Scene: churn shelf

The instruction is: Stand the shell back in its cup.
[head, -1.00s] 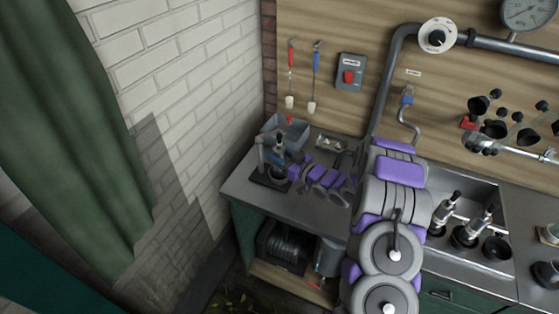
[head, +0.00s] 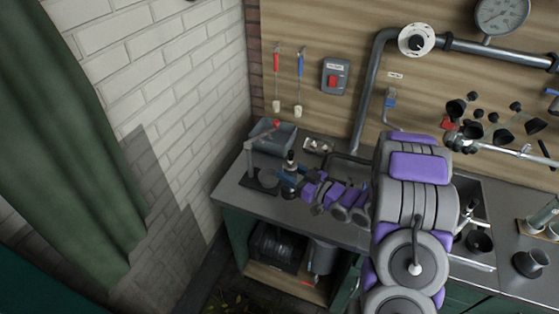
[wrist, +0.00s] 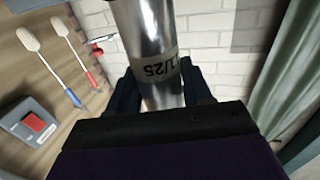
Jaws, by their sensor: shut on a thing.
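My gripper (head: 290,176) is shut on the shell, a shiny metal cylinder. In the wrist view the shell (wrist: 152,45) stands between the two dark fingers, with an upside-down "1/25" band. In the head view it looks roughly upright, at the left end of the counter, beside a black stand (head: 262,181). A black cup (head: 479,241) in the sink at right looks empty. Another shell (head: 467,216) beside it is partly hidden by my arm.
A grey bin (head: 273,137) and a small tray (head: 318,146) sit at the back of the counter. A pipe (head: 367,90) runs up the wall. Another black cup (head: 531,263) stands right of the sink. Brushes and a red switch box (head: 335,77) hang on the wall.

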